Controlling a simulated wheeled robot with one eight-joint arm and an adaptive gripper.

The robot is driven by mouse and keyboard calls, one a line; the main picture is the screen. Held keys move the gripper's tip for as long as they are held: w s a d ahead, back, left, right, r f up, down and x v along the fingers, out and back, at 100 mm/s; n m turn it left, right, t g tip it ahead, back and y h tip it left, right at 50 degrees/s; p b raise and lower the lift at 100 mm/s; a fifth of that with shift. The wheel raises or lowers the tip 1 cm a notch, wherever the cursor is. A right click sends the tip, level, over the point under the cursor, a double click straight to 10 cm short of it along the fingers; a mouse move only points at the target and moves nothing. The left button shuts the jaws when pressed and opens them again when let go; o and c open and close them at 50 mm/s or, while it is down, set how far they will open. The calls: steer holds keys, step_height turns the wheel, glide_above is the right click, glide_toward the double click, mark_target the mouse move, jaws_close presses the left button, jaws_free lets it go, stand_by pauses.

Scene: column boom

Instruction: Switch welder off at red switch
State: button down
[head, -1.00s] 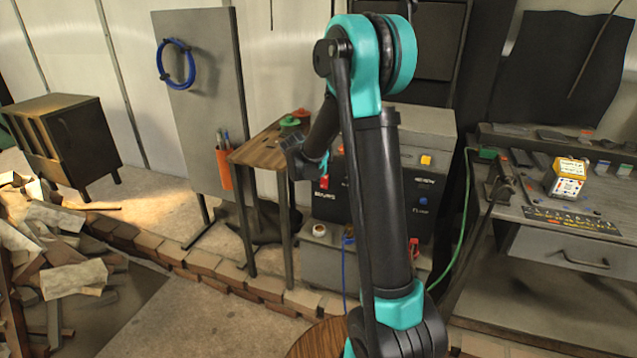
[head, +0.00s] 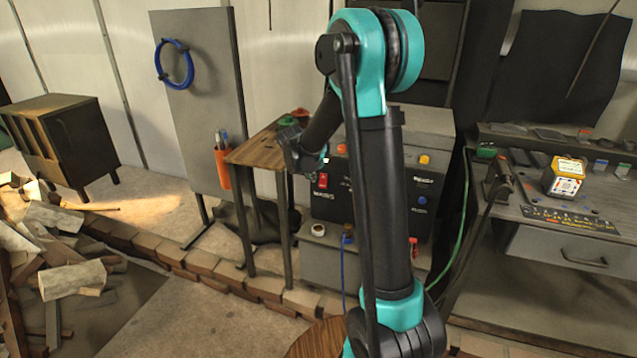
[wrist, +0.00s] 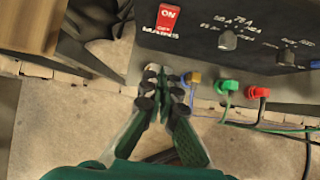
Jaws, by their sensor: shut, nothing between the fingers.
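The welder (head: 400,190) is a dark-fronted box with a grey top, partly hidden behind my arm in the head view. Its red switch (head: 322,181) sits at the left of the front panel. In the wrist view the red switch (wrist: 169,18) is at the top, with ON on its upper part, OFF below and the label MAINS under it. Which way the rocker is pressed I cannot tell. My gripper (wrist: 164,74) is shut and empty, its tips below the switch in the picture and apart from it. In the head view the fingers are mostly hidden.
A small wooden-topped table (head: 262,152) stands left of the welder. Cable plugs, green (wrist: 227,86) and red (wrist: 258,92), stick out below the panel. A workbench (head: 570,225) is on the right. A low brick edging (head: 180,262) crosses the floor.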

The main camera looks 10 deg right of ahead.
mark_target(323, 183)
steer(key=shift+w+d+r+x, duration=0.2)
steer(key=shift+w+r+x, duration=0.15)
steer(key=shift+x, duration=1.8)
steer(key=shift+w+d+r+x, duration=0.25)
steer(key=shift+w+x, duration=0.1)
steer(key=shift+x, duration=1.8)
steer(key=shift+w+d+r+x, duration=0.25)
steer(key=shift+w+x, duration=0.1)
steer(key=shift+x, duration=1.75)
steer(key=shift+w+f+t+h, duration=0.2)
steer(key=shift+f+t+h, duration=0.05)
steer(key=shift+t+h, duration=0.15)
steer(key=shift+d, duration=0.1)
steer(key=shift+r, duration=0.15)
steer(key=shift+r, duration=0.75)
